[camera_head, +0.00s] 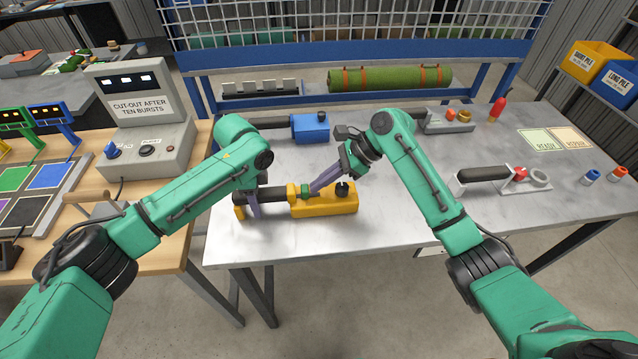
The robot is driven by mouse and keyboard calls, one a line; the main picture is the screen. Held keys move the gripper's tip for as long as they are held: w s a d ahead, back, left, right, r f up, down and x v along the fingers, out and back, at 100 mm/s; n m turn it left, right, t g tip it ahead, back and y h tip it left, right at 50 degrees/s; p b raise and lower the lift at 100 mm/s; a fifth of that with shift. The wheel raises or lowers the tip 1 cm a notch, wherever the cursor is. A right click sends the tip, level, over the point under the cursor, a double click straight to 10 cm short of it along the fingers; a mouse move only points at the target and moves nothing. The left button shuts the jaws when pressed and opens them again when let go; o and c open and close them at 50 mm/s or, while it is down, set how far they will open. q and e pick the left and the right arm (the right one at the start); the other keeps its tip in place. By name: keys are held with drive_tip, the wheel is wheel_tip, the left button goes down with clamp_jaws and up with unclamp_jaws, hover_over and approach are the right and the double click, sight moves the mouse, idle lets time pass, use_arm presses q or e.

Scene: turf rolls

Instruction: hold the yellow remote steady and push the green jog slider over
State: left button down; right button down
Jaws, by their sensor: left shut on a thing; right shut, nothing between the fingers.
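The yellow remote (326,205) lies on the grey bench near its front left part, with a dark grip at its left and a black knob on top. My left gripper (254,208) is shut on the remote's dark grip, its purple fingers reaching down around it. The green jog slider (305,190) is a small green block on the top of the remote, left of the black knob. My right gripper (312,190) is shut and empty, its purple fingertips just right of the slider. They look to be at or very near it; contact cannot be told.
A blue-ended tool (311,127) lies behind the remote. A green turf roll (390,78) lies at the back. A grey tool (448,121) and a framed tool (500,178) stand to the right. A grey control box (150,148) stands on the wooden table at left. The bench front right is clear.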

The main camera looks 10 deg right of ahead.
use_arm(q)
drive_tip(key=shift+s+f, duration=0.15)
drive_tip(key=shift+f, duration=0.1)
use_arm(e)
drive_tip(key=v, duration=0.9)
drive_tip(key=shift+d, duration=0.15)
use_arm(q)
drive_tip(key=shift+c, duration=1.8)
unclamp_jaws()
drive_tip(key=shift+w+d, duration=0.1)
drive_tip(key=shift+w, duration=0.15)
use_arm(e)
drive_tip(key=shift+w+d+f, duration=0.1)
drive_tip(key=shift+w, duration=0.05)
